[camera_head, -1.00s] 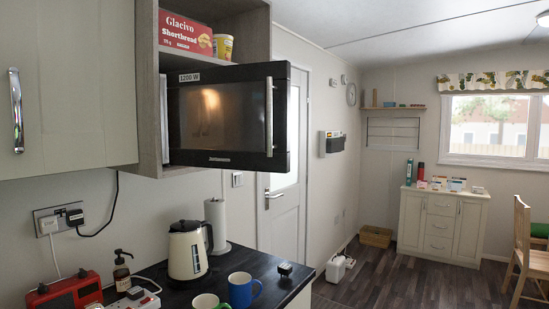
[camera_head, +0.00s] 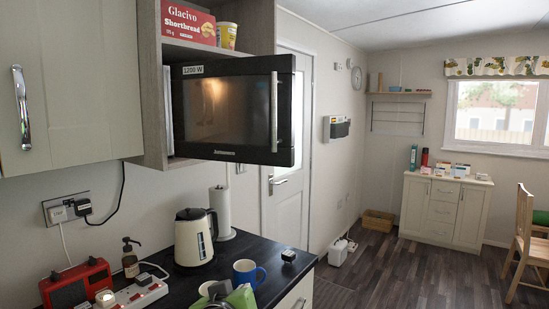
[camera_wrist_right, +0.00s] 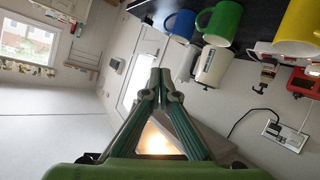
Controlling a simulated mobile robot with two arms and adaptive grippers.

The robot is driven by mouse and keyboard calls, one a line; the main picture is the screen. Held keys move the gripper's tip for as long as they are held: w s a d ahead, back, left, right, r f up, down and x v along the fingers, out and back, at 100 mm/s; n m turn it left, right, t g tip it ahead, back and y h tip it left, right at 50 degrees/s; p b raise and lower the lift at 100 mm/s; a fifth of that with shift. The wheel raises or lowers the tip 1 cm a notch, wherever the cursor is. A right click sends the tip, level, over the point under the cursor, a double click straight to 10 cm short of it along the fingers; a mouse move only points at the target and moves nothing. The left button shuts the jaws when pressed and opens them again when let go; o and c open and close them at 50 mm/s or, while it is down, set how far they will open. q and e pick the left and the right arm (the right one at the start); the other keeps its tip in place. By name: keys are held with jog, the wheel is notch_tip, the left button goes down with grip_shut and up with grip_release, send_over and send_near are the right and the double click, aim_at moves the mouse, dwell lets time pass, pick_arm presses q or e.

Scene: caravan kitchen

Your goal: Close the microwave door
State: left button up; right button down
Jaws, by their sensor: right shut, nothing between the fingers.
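The black microwave door (camera_head: 284,118) is at the upper middle of the head view. It stands out past the right side of its cabinet and looks ajar, with a light strip of the microwave body (camera_head: 168,110) behind its left edge. Its handle (camera_head: 274,112) is vertical near the right edge, and its window glows. My right gripper (camera_wrist_right: 160,80) is shut and empty, and contact with the door cannot be told. A green part of it shows at the head view's bottom edge. My left gripper is not in view.
Below, the dark counter (camera_head: 268,243) holds a kettle (camera_head: 193,238), a paper roll (camera_head: 220,212), a blue mug (camera_head: 247,273), a soap bottle (camera_head: 130,262) and a red radio (camera_head: 76,285). A shortbread box (camera_head: 188,22) sits above the microwave.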

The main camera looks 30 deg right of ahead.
notch_tip(320, 180, up, 14)
jog(key=m+h, duration=0.6)
jog(key=m, duration=0.1)
send_near(280, 156)
jog(key=p+x, duration=0.6)
jog(key=shift+r, duration=0.15)
jog(key=shift+w+d, duration=0.3)
jog(key=shift+d, duration=0.05)
